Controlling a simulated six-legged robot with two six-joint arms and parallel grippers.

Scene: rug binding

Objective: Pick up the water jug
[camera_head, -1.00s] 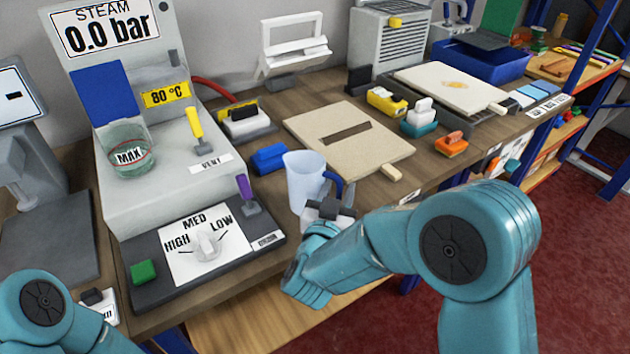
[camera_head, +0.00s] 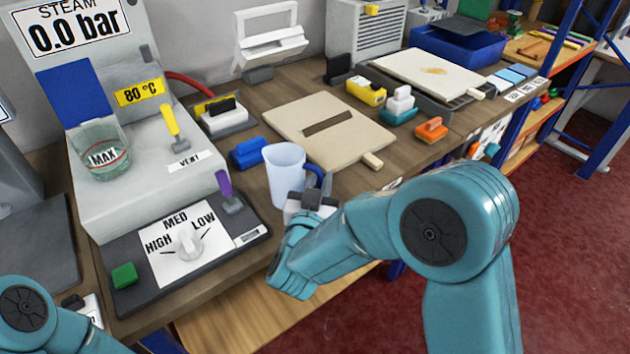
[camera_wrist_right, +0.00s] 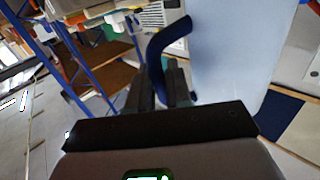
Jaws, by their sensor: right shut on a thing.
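The water jug (camera_head: 284,172) is a pale translucent cup with a dark blue handle (camera_head: 318,178). It is upright at the front of the workbench, right of the steam control panel. My right gripper (camera_head: 312,196) is at the handle side of the jug. In the right wrist view, its fingers (camera_wrist_right: 160,88) are shut on the blue handle (camera_wrist_right: 160,58), and the jug wall (camera_wrist_right: 232,50) fills the right side. Whether the jug's base touches the bench is hidden by my gripper. My left arm shows at the lower left, its gripper out of the picture.
The steam machine with a beaker (camera_head: 104,152) stands at the left. A blue block (camera_head: 248,153) is close behind the jug. A beige board (camera_head: 330,128) lies right of it.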

